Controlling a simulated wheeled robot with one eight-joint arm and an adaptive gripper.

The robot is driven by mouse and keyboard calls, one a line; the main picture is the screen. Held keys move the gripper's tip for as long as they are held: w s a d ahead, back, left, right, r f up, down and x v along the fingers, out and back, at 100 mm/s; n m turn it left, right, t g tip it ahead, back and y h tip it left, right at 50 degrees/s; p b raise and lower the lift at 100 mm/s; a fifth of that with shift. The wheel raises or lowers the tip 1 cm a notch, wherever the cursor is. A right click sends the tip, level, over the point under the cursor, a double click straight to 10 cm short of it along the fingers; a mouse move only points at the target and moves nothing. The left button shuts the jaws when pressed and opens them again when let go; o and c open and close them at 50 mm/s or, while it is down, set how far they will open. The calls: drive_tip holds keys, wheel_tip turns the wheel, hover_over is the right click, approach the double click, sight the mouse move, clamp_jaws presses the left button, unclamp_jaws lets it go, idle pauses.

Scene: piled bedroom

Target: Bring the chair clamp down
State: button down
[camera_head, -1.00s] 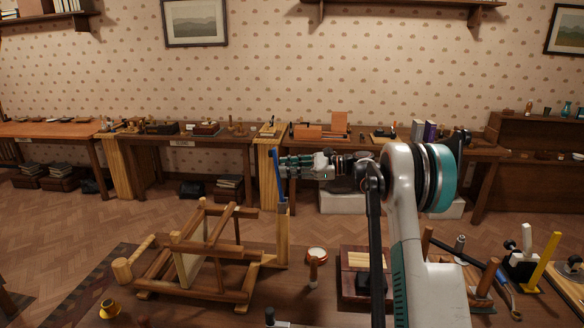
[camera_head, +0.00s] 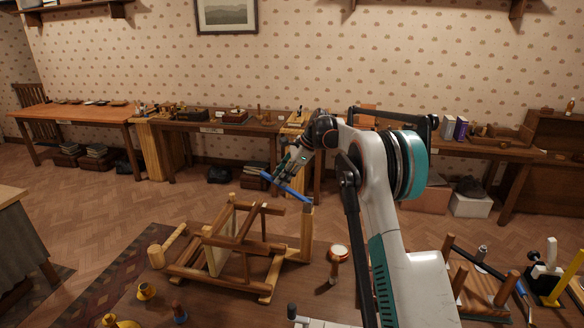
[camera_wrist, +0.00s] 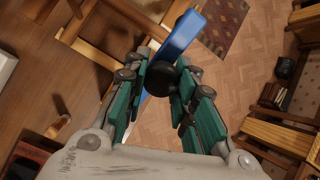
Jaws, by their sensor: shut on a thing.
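The chair clamp shows as a blue lever (camera_head: 292,190) at the top of a pale wooden post (camera_head: 307,235). The post stands at the right end of a wooden chair frame (camera_head: 235,240) lying on the low table. The lever leans well over to the left, its free end higher than its end at the post. My gripper (camera_head: 276,176) is at the lever, its teal fingers closed around it. In the wrist view the blue lever (camera_wrist: 182,34) runs past the fingertips, with a black knob (camera_wrist: 160,80) between the fingers. The fingers partly hide the lever.
A wooden mallet (camera_head: 165,248) lies left of the chair frame. Other tools crowd the right side. Open floor lies behind, before the wall benches.

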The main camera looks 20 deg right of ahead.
sight(273, 178)
drive_tip(key=a+f+h, duration=0.1)
drive_tip(key=w+f+g+h+p, duration=0.1)
drive_tip(key=a+f+g+h, duration=0.1)
drive_tip(key=f, duration=0.1)
drive_tip(key=shift+w+a+h, duration=0.3)
drive_tip(key=shift+w+a, duration=0.05)
drive_tip(key=shift+w, duration=0.05)
drive_tip(key=shift+w+a+f+g+h+p, duration=0.15)
drive_tip(key=shift+f+g+h+p, duration=0.15)
drive_tip(key=shift+f+g+h, duration=0.25)
drive_tip(key=shift+w+a+f+g+h+p, duration=0.15)
drive_tip(key=shift+f+g+h+p, duration=0.15)
drive_tip(key=shift+f, duration=0.4)
drive_tip(key=shift+s+f, duration=0.1)
drive_tip(key=c, duration=1.3)
unclamp_jaws()
wheel_tip(273, 178, up, 8)
drive_tip(key=shift+f, duration=0.2)
